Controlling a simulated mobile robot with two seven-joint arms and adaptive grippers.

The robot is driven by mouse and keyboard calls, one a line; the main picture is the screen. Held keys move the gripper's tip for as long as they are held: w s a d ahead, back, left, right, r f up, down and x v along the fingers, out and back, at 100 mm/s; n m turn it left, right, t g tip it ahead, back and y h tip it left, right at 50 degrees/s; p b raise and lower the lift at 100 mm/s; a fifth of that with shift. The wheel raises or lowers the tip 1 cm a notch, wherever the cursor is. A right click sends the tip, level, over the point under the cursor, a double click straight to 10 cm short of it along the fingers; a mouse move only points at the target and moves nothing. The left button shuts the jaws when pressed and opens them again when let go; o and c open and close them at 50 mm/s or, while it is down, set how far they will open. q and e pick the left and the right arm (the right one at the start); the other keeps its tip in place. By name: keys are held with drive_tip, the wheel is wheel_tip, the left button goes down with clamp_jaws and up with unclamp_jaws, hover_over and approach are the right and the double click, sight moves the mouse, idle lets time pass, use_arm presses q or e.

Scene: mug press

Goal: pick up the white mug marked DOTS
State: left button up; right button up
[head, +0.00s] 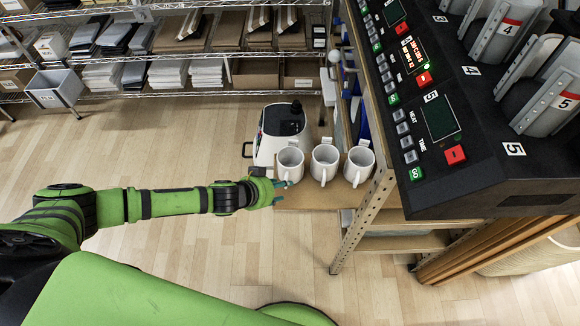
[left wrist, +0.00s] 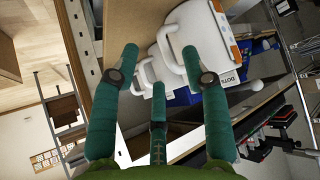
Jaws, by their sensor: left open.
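Three white mugs stand in a row on a brown board (head: 305,198): a left mug (head: 290,163), a middle mug (head: 324,162) and a right mug (head: 358,164). Each has a small card behind it, unreadable in the head view. The left wrist view shows a DOTS card (left wrist: 231,77) beside the nearest white mug (left wrist: 195,35), which seems to be the left one. My left gripper (head: 281,190) is open and empty at the near left side of that mug. Its green fingers (left wrist: 158,72) point towards the mugs; I cannot tell whether they touch. My right gripper is out of view.
A white machine with a black top (head: 284,122) stands close behind the left mug. A metal rack post (head: 362,215) and a black control console (head: 450,130) bound the right side. Wire shelving (head: 190,55) is at the back. The floor at left is clear.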

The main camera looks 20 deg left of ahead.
sight(289, 171)
use_arm(q)
drive_tip(key=shift+x, duration=1.7)
drive_tip(key=shift+w, duration=0.1)
drive_tip(key=shift+a, duration=0.1)
drive_tip(key=shift+c, duration=0.4)
clamp_jaws()
drive_tip(key=shift+r, duration=0.1)
drive_tip(key=shift+r, duration=0.15)
